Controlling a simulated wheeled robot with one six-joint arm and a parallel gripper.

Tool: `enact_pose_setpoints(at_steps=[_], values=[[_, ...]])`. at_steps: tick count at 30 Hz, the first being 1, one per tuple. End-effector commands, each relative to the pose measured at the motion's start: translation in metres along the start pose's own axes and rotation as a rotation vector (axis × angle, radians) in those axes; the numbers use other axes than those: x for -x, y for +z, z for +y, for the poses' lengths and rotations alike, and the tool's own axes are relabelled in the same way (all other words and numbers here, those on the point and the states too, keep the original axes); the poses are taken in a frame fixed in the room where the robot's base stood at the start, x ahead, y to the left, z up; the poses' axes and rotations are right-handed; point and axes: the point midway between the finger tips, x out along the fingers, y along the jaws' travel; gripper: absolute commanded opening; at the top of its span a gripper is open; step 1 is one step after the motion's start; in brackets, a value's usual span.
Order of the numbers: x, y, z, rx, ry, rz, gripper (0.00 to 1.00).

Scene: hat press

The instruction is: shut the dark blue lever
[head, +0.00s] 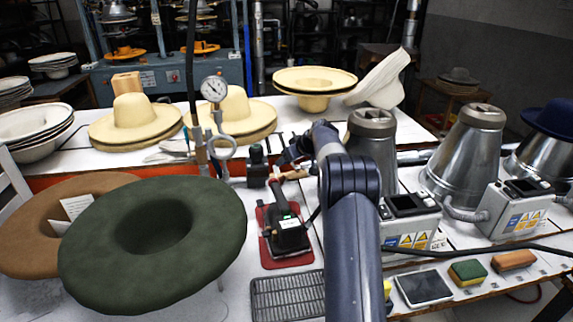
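My arm rises from the bottom of the head view and bends over the table. Its far end, with my gripper (284,160), is beside a small dark valve body (257,166) on the pipe below the pressure gauge (214,89). The gripper is small and dark against other dark parts, so I cannot tell whether its fingers are open or touching anything. I cannot make out the dark blue lever clearly; it may be hidden by the gripper or merge with the dark parts at the valve.
An iron (288,232) stands on a red pad just in front of the valve. A green felt hat (215,235) fills the left front. Metal steam cones (466,155) and control boxes (520,207) crowd the right. Cream hats (132,117) lie behind. A black hose hangs near the gauge.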

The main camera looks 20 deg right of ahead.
Motion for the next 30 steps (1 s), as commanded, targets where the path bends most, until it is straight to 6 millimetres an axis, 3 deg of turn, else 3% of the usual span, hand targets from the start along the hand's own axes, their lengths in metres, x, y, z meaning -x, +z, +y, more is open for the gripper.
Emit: enact_pose_setpoints(at_steps=[23,24,30], values=[[0.0048,0.0032,0.0024,0.074,-0.071,0.001,0.15],[0.0048,0.0032,0.0024,0.074,-0.071,0.001,0.58],[0.0046,0.0036,0.0024,0.073,-0.072,0.000,0.75]])
